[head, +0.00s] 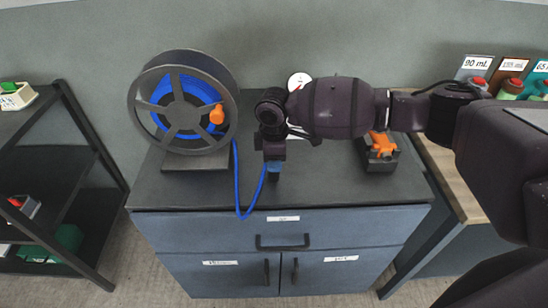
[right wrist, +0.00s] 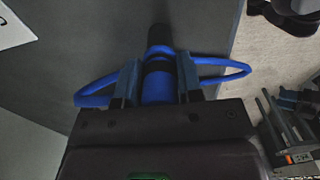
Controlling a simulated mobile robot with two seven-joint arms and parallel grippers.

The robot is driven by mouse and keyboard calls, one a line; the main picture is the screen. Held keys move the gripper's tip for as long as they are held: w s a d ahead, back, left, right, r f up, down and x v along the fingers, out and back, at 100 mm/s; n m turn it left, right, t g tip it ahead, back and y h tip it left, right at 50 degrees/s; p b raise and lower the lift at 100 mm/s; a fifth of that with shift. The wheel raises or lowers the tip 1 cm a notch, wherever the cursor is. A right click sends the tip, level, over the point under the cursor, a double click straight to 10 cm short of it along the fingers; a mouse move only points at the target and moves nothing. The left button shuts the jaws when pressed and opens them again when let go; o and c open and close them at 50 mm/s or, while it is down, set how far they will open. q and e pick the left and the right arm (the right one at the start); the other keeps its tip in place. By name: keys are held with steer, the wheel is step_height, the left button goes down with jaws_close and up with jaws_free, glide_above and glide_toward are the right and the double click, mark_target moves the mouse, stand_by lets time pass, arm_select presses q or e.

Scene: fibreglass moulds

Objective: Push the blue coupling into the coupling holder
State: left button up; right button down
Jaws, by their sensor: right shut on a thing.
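My right gripper (head: 272,162) is shut on the blue coupling (right wrist: 158,84), over the cabinet top near its front middle. In the right wrist view the coupling sits between the two fingers (right wrist: 158,82), with a dark cylindrical end (right wrist: 159,36) beyond it. The blue hose (head: 237,185) runs from the reel, dips over the cabinet's front edge and rises to the gripper. A black block with an orange part (head: 381,145) stands right of the gripper, apart from it. I cannot tell whether this is the coupling holder. My left gripper is out of view.
The hose reel (head: 183,100) stands on the left of the dark cabinet top (head: 330,190). A white round dial (head: 299,80) is partly hidden behind my right arm. A black shelf (head: 70,170) stands left. Labelled boards (head: 512,70) stand on the right bench. The front right cabinet top is clear.

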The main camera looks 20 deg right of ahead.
steer(key=shift+f, duration=0.1)
steer(key=c, duration=0.9)
jaws_free()
steer(key=shift+o, duration=1.1)
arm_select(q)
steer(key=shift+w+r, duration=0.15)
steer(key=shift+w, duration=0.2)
arm_select(e)
step_height(320, 180, up, 10)
steer(key=shift+r+p, duration=0.1)
steer(key=shift+p, duration=0.4)
steer(key=shift+r, duration=0.3)
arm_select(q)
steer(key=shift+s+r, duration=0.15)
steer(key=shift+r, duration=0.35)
